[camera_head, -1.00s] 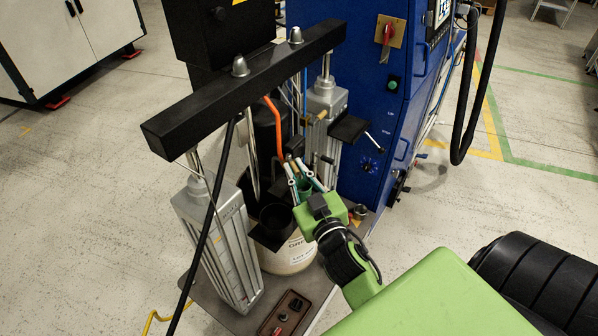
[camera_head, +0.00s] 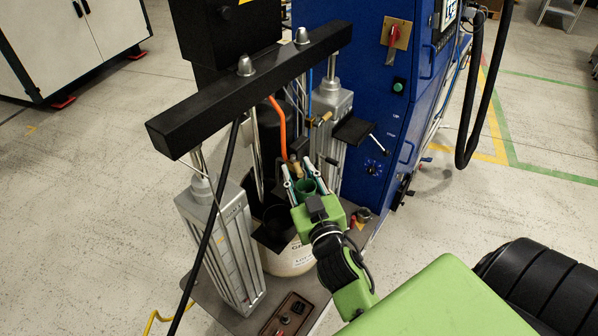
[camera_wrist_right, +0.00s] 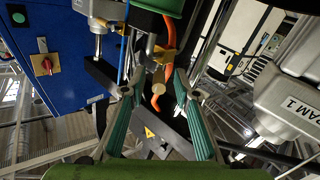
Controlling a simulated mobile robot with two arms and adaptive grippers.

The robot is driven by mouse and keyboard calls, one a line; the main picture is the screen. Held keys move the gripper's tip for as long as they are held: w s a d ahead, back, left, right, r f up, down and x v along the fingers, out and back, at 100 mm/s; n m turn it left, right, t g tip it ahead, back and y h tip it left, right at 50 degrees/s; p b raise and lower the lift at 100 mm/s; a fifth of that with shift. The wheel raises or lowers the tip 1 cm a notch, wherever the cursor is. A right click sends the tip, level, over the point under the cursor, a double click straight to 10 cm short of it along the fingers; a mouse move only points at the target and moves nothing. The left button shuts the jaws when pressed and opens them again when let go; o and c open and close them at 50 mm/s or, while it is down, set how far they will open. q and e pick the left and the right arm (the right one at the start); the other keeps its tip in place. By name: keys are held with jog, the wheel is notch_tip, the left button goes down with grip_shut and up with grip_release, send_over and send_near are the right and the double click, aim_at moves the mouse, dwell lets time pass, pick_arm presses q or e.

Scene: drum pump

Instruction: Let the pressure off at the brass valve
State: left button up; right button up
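The brass valve (camera_head: 295,164) shows in the head view beside the orange hose, above the dark pump parts. In the right wrist view the brass valve (camera_wrist_right: 158,79) has a round knob end facing the camera. My right gripper (camera_head: 299,173) is open, with its green-padded fingers reaching toward the valve. In the wrist view the fingers of the right gripper (camera_wrist_right: 155,88) lie on either side of the knob, with visible gaps. I cannot tell how far the knob is beyond the fingertips. My left gripper is not in view.
The orange hose (camera_head: 281,130) hangs close by. A black crossbeam (camera_head: 210,101) spans two grey cylinders (camera_head: 229,245) around the drum (camera_head: 291,260). A blue cabinet (camera_head: 362,95) stands behind to the right. A black cable (camera_head: 211,235) runs down in front. Open floor lies at left.

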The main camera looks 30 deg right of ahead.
aim_at(299, 170)
notch_tip(299, 170, up, 10)
dwell(0.6)
